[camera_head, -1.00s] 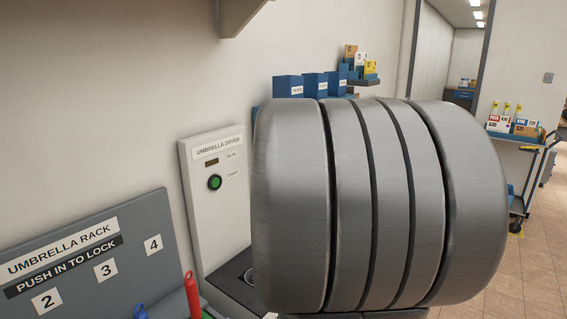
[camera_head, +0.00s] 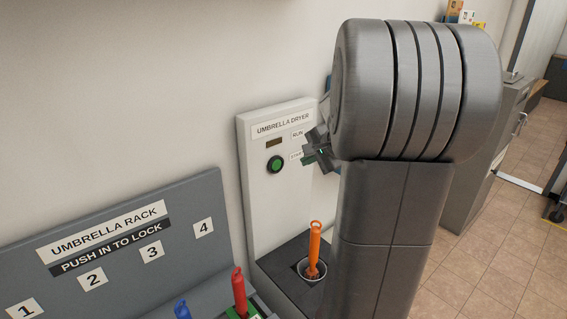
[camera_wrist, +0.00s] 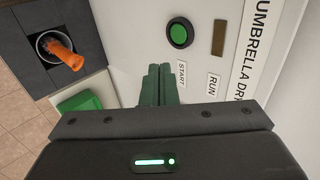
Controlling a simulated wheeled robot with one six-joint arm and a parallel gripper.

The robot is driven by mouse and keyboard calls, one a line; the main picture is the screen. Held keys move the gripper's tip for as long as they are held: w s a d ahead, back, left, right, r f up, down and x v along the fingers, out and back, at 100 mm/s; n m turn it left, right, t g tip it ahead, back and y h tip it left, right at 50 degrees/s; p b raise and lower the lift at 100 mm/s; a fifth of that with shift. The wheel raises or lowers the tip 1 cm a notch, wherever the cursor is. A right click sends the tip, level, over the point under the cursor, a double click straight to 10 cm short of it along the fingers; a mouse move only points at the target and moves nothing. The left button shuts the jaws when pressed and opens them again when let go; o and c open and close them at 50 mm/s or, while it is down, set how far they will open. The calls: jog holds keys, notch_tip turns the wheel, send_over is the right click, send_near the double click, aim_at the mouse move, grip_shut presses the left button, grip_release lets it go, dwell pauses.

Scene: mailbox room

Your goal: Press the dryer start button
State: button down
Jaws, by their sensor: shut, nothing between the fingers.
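The umbrella dryer (camera_head: 262,205) is a white panel against the wall. Its round green start button (camera_head: 274,164) has a black ring and sits below a dark run window (camera_head: 274,143). My gripper (camera_head: 311,150) is just right of the button in the head view, partly hidden behind my arm. In the wrist view the green button (camera_wrist: 180,33) lies beyond the fingertips, slightly to the right. The fingers (camera_wrist: 159,72) are shut and empty, apart from the button in that picture. I cannot tell how far they are from the panel.
An umbrella with an orange handle (camera_head: 314,245) stands in the dryer's round cup; its handle also shows in the wrist view (camera_wrist: 66,55). The umbrella rack (camera_head: 130,245), with red (camera_head: 239,290) and blue (camera_head: 182,309) handles, is at left. Tiled floor (camera_head: 490,255) is open at right.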

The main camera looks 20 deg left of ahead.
aim_at(277, 162)
jog(key=x, duration=0.4)
jog(key=a+r+x, duration=0.1)
jog(key=x, duration=0.3)
jog(key=w+r+x, duration=0.1)
jog(key=x, duration=0.4)
jog(key=shift+a+p, duration=0.35)
jog(key=shift+p, duration=0.05)
jog(key=shift+w+a+r+p, duration=0.2)
jog(key=shift+w+a+p, duration=0.15)
jog(key=shift+a, duration=0.25)
jog(key=shift+r, duration=0.1)
